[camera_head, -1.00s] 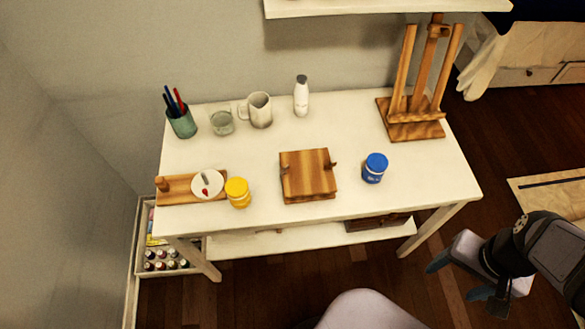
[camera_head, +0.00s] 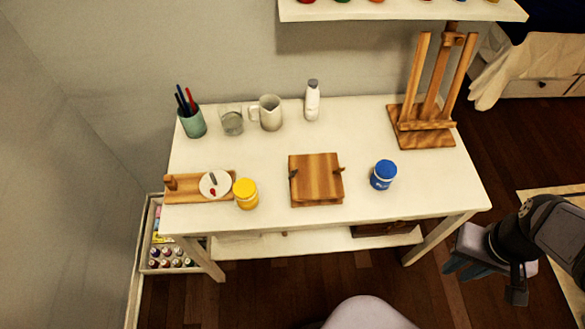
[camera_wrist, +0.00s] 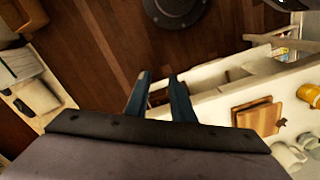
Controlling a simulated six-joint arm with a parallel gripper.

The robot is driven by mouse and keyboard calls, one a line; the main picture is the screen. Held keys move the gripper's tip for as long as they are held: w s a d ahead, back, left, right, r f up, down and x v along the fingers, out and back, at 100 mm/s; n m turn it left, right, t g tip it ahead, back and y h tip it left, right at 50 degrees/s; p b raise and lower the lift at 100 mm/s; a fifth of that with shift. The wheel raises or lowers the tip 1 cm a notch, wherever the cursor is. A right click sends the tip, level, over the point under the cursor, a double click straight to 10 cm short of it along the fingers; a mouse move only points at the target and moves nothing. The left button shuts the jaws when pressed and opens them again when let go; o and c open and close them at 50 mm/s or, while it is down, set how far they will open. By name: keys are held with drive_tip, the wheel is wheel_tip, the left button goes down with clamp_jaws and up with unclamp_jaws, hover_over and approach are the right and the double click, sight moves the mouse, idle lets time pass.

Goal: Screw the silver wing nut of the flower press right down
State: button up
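The wooden flower press (camera_head: 316,178) lies on the white table, front middle. It also shows in the wrist view (camera_wrist: 261,116), at the right. A small dark wing nut (camera_head: 293,174) stands at its left side and another (camera_head: 341,169) at its right side. Both are too small and dark to tell which is silver. My gripper (camera_head: 462,269) is off the table, beyond its front right corner and well away from the press. In the wrist view its two blue fingers (camera_wrist: 160,97) are apart with nothing between them.
A blue jar (camera_head: 383,175) stands right of the press. A yellow jar (camera_head: 245,194) and a wooden board (camera_head: 183,189) with a white dish (camera_head: 215,184) are left. A wooden easel (camera_head: 425,140) stands back right. Cup, glass and bottle line the back. A shelf (camera_head: 400,12) overhangs behind.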

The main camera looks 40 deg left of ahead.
drive_tip(key=w+a+n, duration=0.8)
drive_tip(key=a+n, duration=0.1)
drive_tip(key=a, duration=0.1)
drive_tip(key=n, duration=2.4)
hover_over(293, 172)
wheel_tip(293, 172, down, 4)
drive_tip(key=r, duration=0.1)
drive_tip(key=shift+s+f, duration=0.15)
drive_tip(key=shift+f, duration=0.2)
drive_tip(key=shift+f+p, duration=0.75)
drive_tip(key=shift+f, duration=2.9)
clamp_jaws()
